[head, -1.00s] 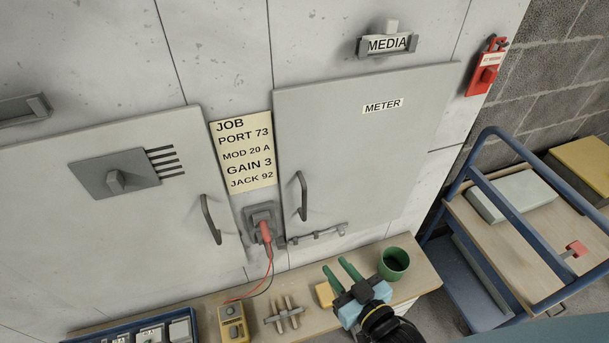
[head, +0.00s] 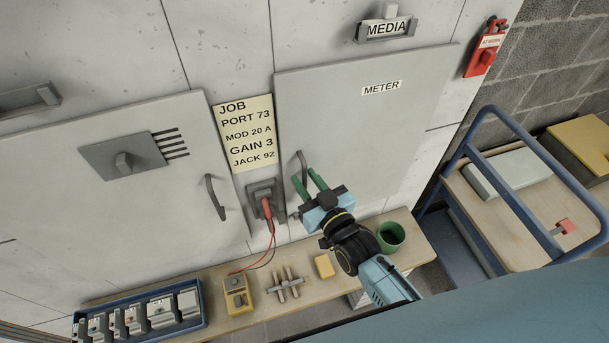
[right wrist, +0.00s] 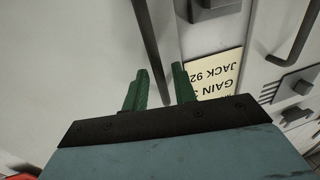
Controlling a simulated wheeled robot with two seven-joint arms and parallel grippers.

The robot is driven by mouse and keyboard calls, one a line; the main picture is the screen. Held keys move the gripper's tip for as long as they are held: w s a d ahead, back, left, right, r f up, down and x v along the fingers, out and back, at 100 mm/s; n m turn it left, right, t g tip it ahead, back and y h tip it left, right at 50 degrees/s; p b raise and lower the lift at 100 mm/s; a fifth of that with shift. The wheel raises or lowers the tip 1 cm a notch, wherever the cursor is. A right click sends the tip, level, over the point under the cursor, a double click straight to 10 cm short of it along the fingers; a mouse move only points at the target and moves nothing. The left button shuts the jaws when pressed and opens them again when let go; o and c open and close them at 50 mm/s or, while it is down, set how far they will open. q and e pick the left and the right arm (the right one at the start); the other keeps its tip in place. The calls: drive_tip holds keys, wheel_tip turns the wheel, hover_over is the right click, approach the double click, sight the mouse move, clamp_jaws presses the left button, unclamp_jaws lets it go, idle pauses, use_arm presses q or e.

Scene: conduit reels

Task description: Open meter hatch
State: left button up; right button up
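The meter hatch (head: 410,125) is a grey panel labelled METER, and it sits closed against the wall. Its dark bar handle (head: 302,162) is on its left edge; its lower part is hidden behind my right gripper (head: 305,177). My right gripper is open, its two green fingers pointing at the handle. In the right wrist view, the handle (right wrist: 149,40) runs down between the two spread fingertips (right wrist: 161,72), with gaps visible. I cannot tell how deep the handle lies between them. My left gripper is not in view.
A red plug (head: 266,207) sits in a socket left of the handle. A shelf below holds a green cup (head: 391,236), a yellow block (head: 324,266), a yellow meter (head: 237,294) and a blue tray (head: 200,327). A blue cart (head: 470,150) stands right.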

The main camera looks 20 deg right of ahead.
drive_tip(key=shift+w+a, duration=0.15)
drive_tip(key=shift+w, duration=0.5)
clamp_jaws()
drive_tip(key=shift+s, duration=0.15)
